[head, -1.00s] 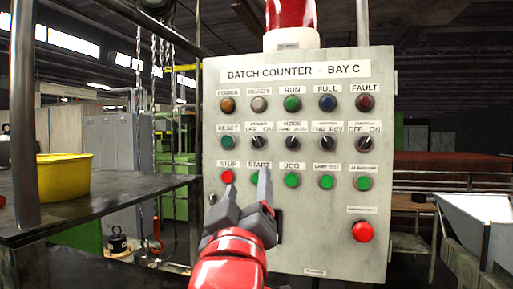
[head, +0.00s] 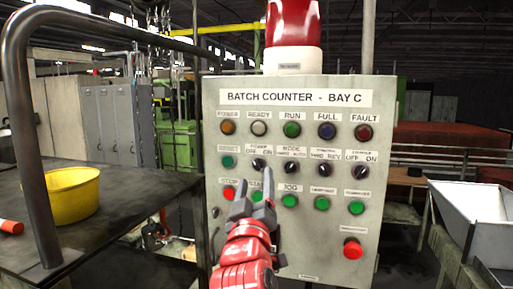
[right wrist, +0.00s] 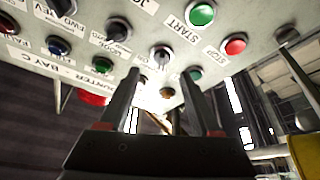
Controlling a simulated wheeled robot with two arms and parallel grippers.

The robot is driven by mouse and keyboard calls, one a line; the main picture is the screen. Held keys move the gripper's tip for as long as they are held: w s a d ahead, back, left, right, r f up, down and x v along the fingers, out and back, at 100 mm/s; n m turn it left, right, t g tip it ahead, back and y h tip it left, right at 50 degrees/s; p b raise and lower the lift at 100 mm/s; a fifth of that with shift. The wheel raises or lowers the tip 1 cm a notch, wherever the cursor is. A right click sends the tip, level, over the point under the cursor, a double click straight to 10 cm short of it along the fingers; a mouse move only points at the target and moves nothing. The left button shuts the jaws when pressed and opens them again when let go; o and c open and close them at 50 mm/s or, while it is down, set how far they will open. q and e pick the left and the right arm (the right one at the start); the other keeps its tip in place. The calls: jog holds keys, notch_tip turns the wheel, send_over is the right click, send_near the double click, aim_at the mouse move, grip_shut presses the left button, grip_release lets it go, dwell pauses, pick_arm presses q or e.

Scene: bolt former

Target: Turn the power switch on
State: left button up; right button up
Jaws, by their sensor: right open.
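The power switch (head: 258,164) is a small black rotary knob under an "OFF ON" label, in the second row of the grey "BATCH COUNTER - BAY C" panel (head: 215,270). Which way its pointer is turned is too small to tell. My right gripper (head: 254,180) is open and empty, its two fingertips just below the power switch in the head view, partly covering the START button. In the right wrist view, the switch (right wrist: 162,55) shows beyond and between the fingertips (right wrist: 160,76); contact is not visible. My left gripper is out of view.
The red STOP button (head: 229,193), green RESET button (head: 228,162) and MODE knob (head: 292,167) are close around the switch. A dark table (head: 110,215) with a yellow bowl (head: 72,195) and a metal rail (head: 40,200) is at left. A metal hopper (head: 475,215) stands at right.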

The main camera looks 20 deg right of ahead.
aim_at(257, 166)
jog(key=p+x, duration=0.1)
jog(key=x, duration=0.4)
jog(key=shift+f, duration=0.15)
grip_shut()
